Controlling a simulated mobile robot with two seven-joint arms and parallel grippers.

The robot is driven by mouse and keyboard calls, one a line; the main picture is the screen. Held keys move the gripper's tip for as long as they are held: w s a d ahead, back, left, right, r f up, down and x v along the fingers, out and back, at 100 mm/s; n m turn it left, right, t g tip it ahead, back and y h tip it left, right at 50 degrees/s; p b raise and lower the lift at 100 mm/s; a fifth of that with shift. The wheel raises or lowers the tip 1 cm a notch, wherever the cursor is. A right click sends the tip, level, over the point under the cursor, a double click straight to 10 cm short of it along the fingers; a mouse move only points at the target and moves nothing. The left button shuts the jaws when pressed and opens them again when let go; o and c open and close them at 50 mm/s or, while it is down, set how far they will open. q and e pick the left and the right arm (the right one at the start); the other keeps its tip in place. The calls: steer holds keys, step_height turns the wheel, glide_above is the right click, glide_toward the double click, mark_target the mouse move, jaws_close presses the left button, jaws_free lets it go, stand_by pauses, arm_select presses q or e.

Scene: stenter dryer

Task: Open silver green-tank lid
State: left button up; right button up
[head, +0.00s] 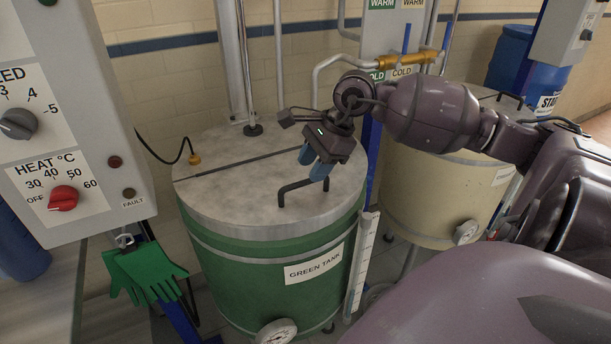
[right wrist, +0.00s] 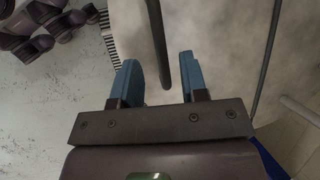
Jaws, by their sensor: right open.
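The green tank (head: 236,283) stands upright and is closed by a round silver lid (head: 235,200). A dark strip crosses the lid, and a dark bar handle (head: 298,185) rises from its front part. My right gripper (head: 315,168) is open, with blue fingers pointing down above the lid beside the handle. In the right wrist view, the handle (right wrist: 158,45) appears between the two open fingers of the right gripper (right wrist: 158,66). Contact with the handle cannot be told. My left gripper is not in view.
A cream tank (head: 425,205) stands right of the green one, with pipes behind. A control panel (head: 75,130) with knobs is at left, green gloves (head: 147,272) hanging below it. A white gauge strip (head: 361,265) stands by the green tank. A blue barrel (head: 510,60) is at back right.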

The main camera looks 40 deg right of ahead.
mark_target(304, 181)
steer(key=shift+x, duration=1.65)
steer(key=shift+c, duration=0.3)
jaws_close()
